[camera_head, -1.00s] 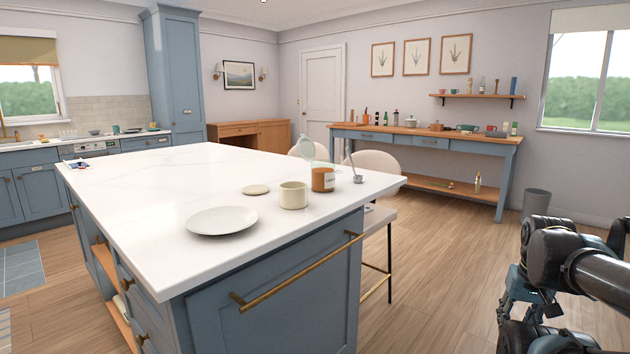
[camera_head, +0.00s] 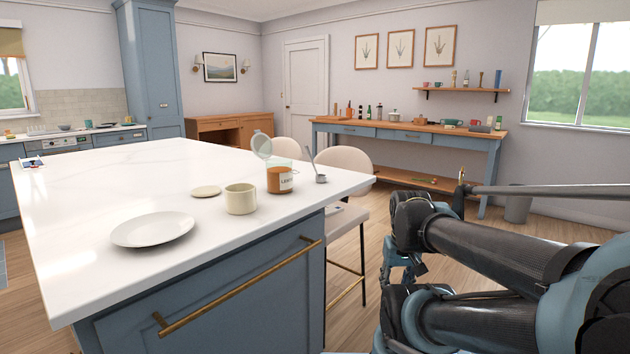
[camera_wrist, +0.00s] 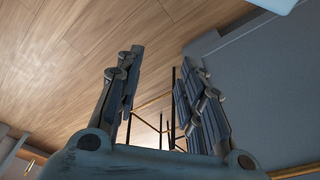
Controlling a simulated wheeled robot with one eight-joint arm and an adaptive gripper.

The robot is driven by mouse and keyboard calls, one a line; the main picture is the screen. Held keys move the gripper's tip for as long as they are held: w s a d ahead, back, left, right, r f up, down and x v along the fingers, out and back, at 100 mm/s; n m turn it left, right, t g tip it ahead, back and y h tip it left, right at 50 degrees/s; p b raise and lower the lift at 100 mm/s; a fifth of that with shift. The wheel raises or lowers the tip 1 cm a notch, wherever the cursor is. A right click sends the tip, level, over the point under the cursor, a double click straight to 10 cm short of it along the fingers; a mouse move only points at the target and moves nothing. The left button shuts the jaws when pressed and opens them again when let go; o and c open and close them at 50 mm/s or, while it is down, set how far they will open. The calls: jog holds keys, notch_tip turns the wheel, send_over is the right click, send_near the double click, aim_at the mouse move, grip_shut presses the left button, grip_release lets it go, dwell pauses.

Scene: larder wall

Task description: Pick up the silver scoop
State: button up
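The silver scoop (camera_head: 320,178) is on the white island top, near its right corner, just right of a glass jar with brown contents (camera_head: 279,180). Its bowl is low and its thin handle slants up to the left. My gripper is at the right of the head view, clear of the island and apart from the scoop; its fingers are partly hidden there by my arm. In the wrist view my gripper (camera_wrist: 158,70) has its two fingers spread with nothing between them. The scoop does not show in the wrist view.
A cream mug (camera_head: 240,199), a round lid (camera_head: 206,191) and a white plate (camera_head: 153,230) stand left of the jar. A cream stool (camera_head: 344,160) is beside the island's right side. A brass rail (camera_head: 240,287) juts from the island front. Open wooden floor lies to the right.

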jog(key=w+a+r+n+h, duration=0.1)
jog(key=w+a+r+n, duration=0.25)
jog(key=w+r, duration=0.75)
jog(key=w+a+r+n, duration=0.3)
jog(key=w+a+r, duration=0.3)
jog(key=r, duration=0.8)
jog(key=w+a+r+n+t+h, duration=0.1)
jog(key=w+a+r+n+t, duration=0.4)
jog(key=w+a+r, duration=1.15)
jog(key=n+g, duration=0.2)
send_over(309, 153)
jog(key=s+a, duration=0.2)
jog(key=shift+m, duration=0.25)
jog(key=f, duration=0.9)
jog(key=shift+w+d+f, duration=0.1)
jog(key=shift+d+f, duration=0.05)
jog(key=shift+d, duration=0.05)
jog(key=shift+d+x, duration=0.2)
jog(key=shift+x, duration=2.75)
grip_shut()
